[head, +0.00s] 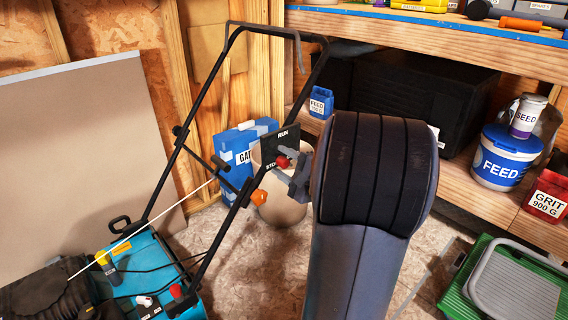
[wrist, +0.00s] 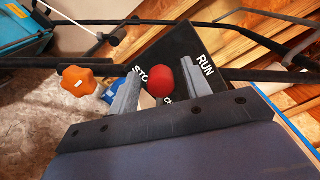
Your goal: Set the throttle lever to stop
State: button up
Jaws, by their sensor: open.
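The throttle lever's red knob (head: 282,162) stands out from a black panel (head: 290,136) on the mower's handlebar. The panel reads RUN at the top and STOP lower down. In the wrist view the red knob (wrist: 181,80) lies between the words STOP and RUN on the panel (wrist: 178,45). Its exact setting is unclear. My gripper (wrist: 162,70) is open, one finger on each side of the knob as seen there, with the right finger closer. Whether either finger touches it I cannot tell. In the head view my gripper (head: 290,172) is right beside the knob, partly hidden by my arm.
An orange knob (head: 258,197) sits on the handlebar (head: 205,95) below the panel. The mower's blue deck (head: 140,270) is lower left. Shelves with a FEED tub (head: 502,160) are at right.

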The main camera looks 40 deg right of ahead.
jog(key=s+p, duration=0.2)
jog(key=s, duration=0.8)
jog(key=shift+s+d+p, duration=0.35)
jog(key=shift+d+p, duration=0.05)
jog(key=shift+w, duration=0.1)
jog(key=w+b, duration=0.1)
jog(key=w, duration=0.2)
jog(key=w+b, duration=0.1)
jog(key=w, duration=0.3)
jog(key=w+b, duration=0.1)
jog(key=w, duration=0.2)
jog(key=shift+w+a, duration=0.3)
jog(key=shift+a, duration=0.1)
